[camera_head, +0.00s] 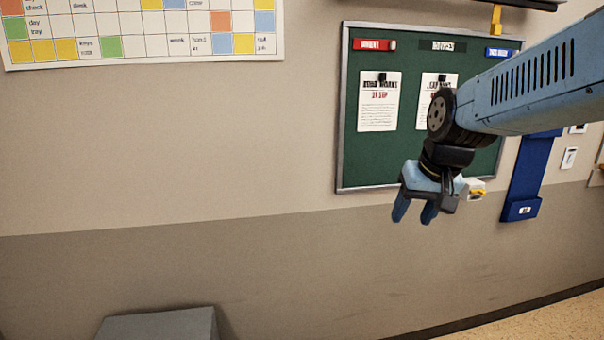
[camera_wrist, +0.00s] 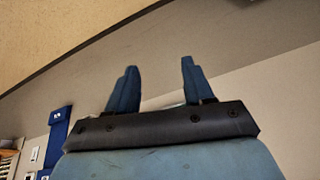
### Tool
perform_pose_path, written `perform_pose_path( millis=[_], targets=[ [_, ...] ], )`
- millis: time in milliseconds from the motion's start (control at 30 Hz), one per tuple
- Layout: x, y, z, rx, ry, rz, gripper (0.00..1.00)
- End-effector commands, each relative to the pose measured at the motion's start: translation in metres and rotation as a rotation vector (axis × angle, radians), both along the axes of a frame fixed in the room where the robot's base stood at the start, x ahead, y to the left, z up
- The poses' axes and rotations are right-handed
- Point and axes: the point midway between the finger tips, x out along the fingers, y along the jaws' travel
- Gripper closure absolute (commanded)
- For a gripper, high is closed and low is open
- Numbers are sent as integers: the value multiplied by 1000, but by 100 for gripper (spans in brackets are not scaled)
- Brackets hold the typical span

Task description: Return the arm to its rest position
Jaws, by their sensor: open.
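My gripper (camera_head: 414,210) hangs at the end of my blue arm, in front of the lower part of the green notice board. Its two blue fingers point down and stand apart, with nothing between them. In the wrist view my gripper (camera_wrist: 157,85) also shows both fingers spread, with bare wall and floor beyond them. The arm reaches in from the right edge of the head view and covers part of the board.
The green notice board (camera_head: 400,165) on the wall carries two pinned papers. A blue wall holder (camera_head: 527,175) hangs right of it. A wall chart (camera_head: 140,30) is at upper left. A grey box-like top (camera_head: 160,325) stands at lower left. Floor (camera_head: 545,325) shows at lower right.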

Motion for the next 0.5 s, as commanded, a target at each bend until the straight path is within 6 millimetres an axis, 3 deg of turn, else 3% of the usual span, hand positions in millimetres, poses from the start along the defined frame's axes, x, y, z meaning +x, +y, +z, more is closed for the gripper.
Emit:
perform_pose_path(
  millis=[300, 500],
  targets=[
    [-73, -14, 16, -69, -90, 6, 48],
    [-98, -20, 16, -97, -118, 6, 48]
  ],
)
